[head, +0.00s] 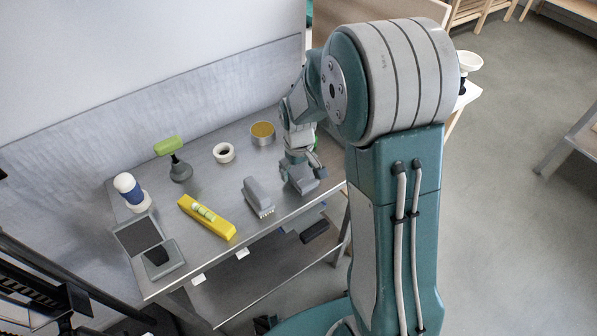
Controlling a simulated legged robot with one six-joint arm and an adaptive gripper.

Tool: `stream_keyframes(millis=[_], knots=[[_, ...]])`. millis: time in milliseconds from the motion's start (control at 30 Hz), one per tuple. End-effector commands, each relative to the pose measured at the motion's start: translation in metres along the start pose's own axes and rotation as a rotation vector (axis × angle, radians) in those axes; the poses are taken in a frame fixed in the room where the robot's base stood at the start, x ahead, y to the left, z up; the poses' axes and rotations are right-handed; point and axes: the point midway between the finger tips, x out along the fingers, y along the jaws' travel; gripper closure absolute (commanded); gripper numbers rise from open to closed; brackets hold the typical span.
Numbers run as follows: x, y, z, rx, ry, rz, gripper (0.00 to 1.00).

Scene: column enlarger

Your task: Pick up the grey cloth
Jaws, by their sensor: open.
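I cannot pick out the grey cloth for certain in the head view. My gripper (302,176) is over the right part of the metal table (285,218), low and close to its top. It is open. Blue-grey shapes at its lower end are too small and too much alike to tell gripper parts from anything lying under them. My arm covers the table's far right end, so things there are partly hidden.
Left of my gripper lies a grey brush (258,196), close by. Farther left are a yellow spirit level (207,217), a green-topped tool (178,168), a white ring (224,153), a yellow-topped tin (262,132), a white-and-blue bottle (131,192) and a dark hinged device (160,260).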

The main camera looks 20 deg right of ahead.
Motion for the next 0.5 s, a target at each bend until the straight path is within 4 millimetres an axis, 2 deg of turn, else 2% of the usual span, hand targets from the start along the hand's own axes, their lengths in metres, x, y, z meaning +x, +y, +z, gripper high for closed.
stream_keyframes(millis=[133,167,200,300,500], knots=[[-0.0002,0.0,0.0,0.0,0.0,0.0,0.0],[-0.0002,0.0,0.0,0.0,0.0,0.0,0.09],[-0.0002,0.0,0.0,0.0,0.0,0.0,0.27],[-0.0002,0.0,-0.0001,0.0,0.0,0.0,0.68],[0.0004,0.0,0.0001,0.0,-0.001,0.0,0.69]])
